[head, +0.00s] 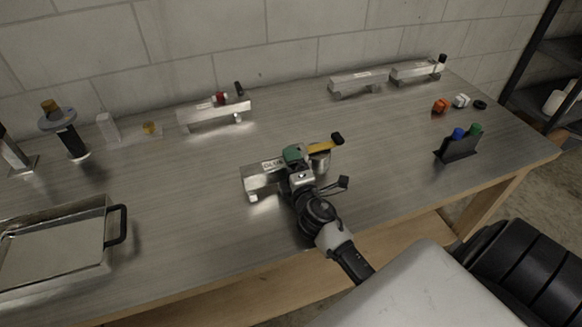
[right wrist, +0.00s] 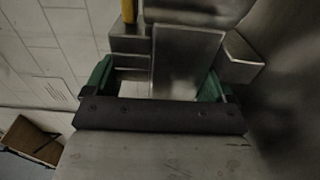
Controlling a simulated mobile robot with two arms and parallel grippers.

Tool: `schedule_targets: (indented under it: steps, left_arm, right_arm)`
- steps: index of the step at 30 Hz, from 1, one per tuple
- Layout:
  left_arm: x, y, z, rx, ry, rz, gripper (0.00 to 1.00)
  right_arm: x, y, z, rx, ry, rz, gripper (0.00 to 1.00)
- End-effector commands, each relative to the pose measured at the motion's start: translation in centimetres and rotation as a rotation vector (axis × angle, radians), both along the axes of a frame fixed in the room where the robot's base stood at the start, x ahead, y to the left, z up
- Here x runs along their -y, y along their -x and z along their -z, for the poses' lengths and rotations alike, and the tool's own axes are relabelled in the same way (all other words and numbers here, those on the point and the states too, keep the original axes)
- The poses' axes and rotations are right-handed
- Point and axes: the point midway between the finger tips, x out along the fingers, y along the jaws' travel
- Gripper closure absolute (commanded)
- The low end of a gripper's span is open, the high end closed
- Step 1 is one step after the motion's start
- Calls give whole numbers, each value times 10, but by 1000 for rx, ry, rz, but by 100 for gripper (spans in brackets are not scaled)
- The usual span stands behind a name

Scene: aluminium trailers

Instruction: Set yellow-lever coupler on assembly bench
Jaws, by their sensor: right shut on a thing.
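The yellow-lever coupler (head: 262,180) is a grey metal channel with a label, a round metal part at its right end and a yellow lever (head: 322,147) with a black knob. It is at the middle of the assembly bench (head: 200,205), at or just above the top; I cannot tell if it touches. My right gripper (head: 298,168) is shut on the coupler's middle and hides part of it. In the right wrist view, the green fingertips (right wrist: 157,88) flank a metal block, and the lever (right wrist: 129,10) shows at the top. My left gripper is not in view.
A red-marked coupler (head: 215,112) and two more couplers (head: 357,80) (head: 416,70) stand along the back. A metal tray (head: 115,226) is at left. A black holder (head: 457,150) and small coloured parts (head: 441,105) are at right. Bench top around the held coupler is clear.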

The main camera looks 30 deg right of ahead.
Motion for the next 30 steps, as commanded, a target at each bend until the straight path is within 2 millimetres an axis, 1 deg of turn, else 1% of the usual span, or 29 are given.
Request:
schedule_targets:
  steps: [2,3,5,11,14,15,17,27,30]
  left_arm:
    - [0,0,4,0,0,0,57]
    - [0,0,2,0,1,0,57]
    - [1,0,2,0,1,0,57]
    - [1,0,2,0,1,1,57]
    - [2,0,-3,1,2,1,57]
    - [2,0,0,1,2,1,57]
    - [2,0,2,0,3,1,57]
    - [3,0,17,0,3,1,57]
    - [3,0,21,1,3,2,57]
  right_arm:
    - [0,-1,1,5,1,-1,65]
    - [0,0,2,0,0,0,9]
    - [0,0,2,0,0,0,0]
    - [0,0,2,0,0,0,0]
    - [0,0,-3,0,0,0,0]
    - [-1,5,0,-2,-1,-1,0]
    - [-4,13,2,-2,-1,-1,0]
    - [-21,83,3,-3,-2,0,0]
    - [-25,98,2,-1,-2,0,0]
